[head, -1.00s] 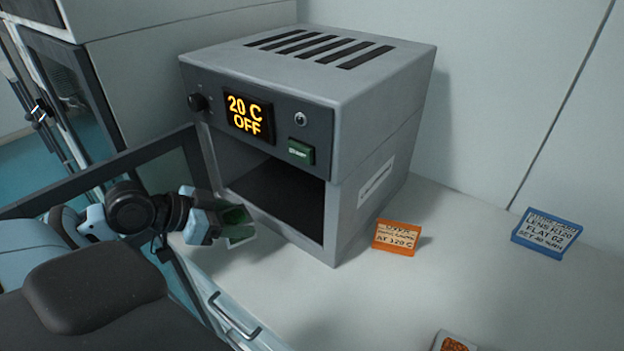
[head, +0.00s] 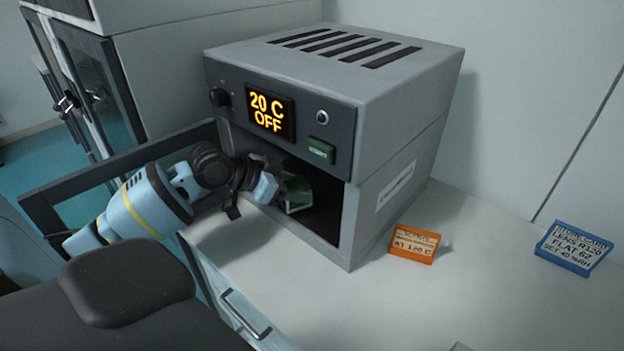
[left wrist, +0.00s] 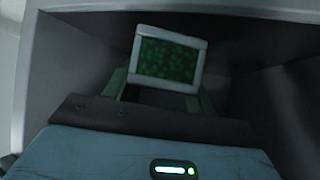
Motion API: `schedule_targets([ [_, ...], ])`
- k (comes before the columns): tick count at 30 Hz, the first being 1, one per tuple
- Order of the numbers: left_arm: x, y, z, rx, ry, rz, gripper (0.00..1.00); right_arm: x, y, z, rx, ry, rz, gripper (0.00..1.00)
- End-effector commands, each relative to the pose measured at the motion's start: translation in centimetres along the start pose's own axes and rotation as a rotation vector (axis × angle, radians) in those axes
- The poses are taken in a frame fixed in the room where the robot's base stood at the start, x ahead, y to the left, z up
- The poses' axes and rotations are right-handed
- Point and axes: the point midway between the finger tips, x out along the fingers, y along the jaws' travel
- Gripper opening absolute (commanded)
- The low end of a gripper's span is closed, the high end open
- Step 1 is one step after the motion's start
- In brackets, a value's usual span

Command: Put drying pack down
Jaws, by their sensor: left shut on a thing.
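The drying pack is a small white-framed tray with a green, beaded face; it shows in the left wrist view (left wrist: 168,57) and dimly in the head view (head: 297,188). My left gripper (head: 288,190) is shut on the drying pack, just inside the front opening of the grey oven (head: 400,120). In the left wrist view its two fingers (left wrist: 165,92) flank the pack's lower part. The pack is held up inside the dark chamber; its gap to the chamber floor cannot be told. My right gripper is not in view.
The oven display (head: 268,113) reads 20 C OFF, with a green button (head: 321,151) beside it. The oven door (head: 120,170) stands open at the left. An orange card (head: 415,244) and a blue card (head: 574,248) stand on the white counter (head: 310,310).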

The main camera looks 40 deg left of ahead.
Motion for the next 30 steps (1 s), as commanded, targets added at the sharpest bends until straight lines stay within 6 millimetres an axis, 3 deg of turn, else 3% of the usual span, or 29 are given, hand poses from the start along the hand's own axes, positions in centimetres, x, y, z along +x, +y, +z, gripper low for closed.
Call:
schedule_targets([
  [6, 1.5, -0.8, -1.1, -0.003, 0.004, -0.001, 0.26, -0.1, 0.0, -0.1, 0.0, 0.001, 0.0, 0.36],
  [16, 2.1, -1.1, -1.6, -0.001, 0.003, 0.0, 0.26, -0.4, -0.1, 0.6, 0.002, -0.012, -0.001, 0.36],
  [25, 4.6, -2.3, -3.3, -0.002, 0.003, 0.0, 0.26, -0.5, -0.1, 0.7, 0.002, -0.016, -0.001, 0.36],
  [30, 5.3, -2.3, -2.0, -0.003, 0.001, 0.0, 0.26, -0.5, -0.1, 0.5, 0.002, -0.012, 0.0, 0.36],
])
